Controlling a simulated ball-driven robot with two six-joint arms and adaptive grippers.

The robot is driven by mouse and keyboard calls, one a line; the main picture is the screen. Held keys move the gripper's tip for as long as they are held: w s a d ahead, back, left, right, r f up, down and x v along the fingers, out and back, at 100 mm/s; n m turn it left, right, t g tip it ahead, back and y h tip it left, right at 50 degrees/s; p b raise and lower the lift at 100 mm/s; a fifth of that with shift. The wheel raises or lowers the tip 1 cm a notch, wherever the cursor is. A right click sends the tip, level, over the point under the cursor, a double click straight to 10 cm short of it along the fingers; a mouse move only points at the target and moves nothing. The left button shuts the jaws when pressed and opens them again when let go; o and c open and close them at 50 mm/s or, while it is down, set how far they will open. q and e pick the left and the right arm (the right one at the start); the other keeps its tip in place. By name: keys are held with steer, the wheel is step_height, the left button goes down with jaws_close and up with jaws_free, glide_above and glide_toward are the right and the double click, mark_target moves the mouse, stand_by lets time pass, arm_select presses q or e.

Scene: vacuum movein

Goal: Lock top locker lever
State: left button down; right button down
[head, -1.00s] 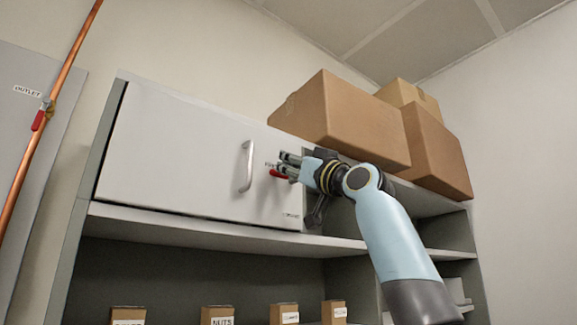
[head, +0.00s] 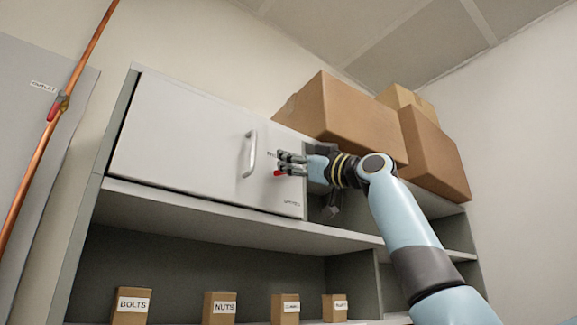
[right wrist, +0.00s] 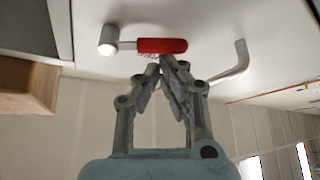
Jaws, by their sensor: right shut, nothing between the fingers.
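The top locker has a closed white door (head: 190,150) with a silver bar handle (head: 250,154). The red locker lever (head: 278,173) sits to the right of the handle, mostly hidden by my right gripper (head: 280,162). In the right wrist view the lever (right wrist: 162,46) lies crosswise, its red grip extending from a round silver pivot (right wrist: 108,40). My right gripper (right wrist: 162,62) is shut and empty, its fingertips at the lever's red grip. I cannot tell whether they touch it. The left gripper is not in view.
Large cardboard boxes (head: 350,115) stand on top of the shelf unit. Small labelled boxes (head: 131,305) stand on the shelf below the locker. A copper pipe (head: 75,75) with a red valve handle runs up the left wall. An open compartment lies right of the door.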

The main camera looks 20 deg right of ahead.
steer(key=n, duration=0.1)
steer(key=f+n+g, duration=0.1)
steer(key=shift+w+d+n+g+y+b, duration=0.1)
steer(key=shift+n+g+y+b, duration=0.2)
steer(key=shift+n+b, duration=0.1)
steer(key=n+g, duration=0.1)
steer(key=f+n+g, duration=0.1)
steer(key=n, duration=0.1)
steer(key=shift+d+n+y, duration=0.15)
steer(key=shift+n+y, duration=0.15)
steer(key=shift+y, duration=0.1)
steer(key=n+g, duration=0.1)
steer(key=n, duration=0.1)
steer(key=d+f+n+g+p, duration=0.1)
steer(key=n, duration=0.1)
steer(key=n+g+h+p, duration=0.1)
steer(key=n, duration=0.1)
steer(key=shift+w+d+f, duration=0.3)
steer(key=shift+d+f+n, duration=0.1)
steer(key=shift+n, duration=0.2)
steer(key=shift+w+d+f, duration=0.1)
steer(key=shift+d+f, duration=0.1)
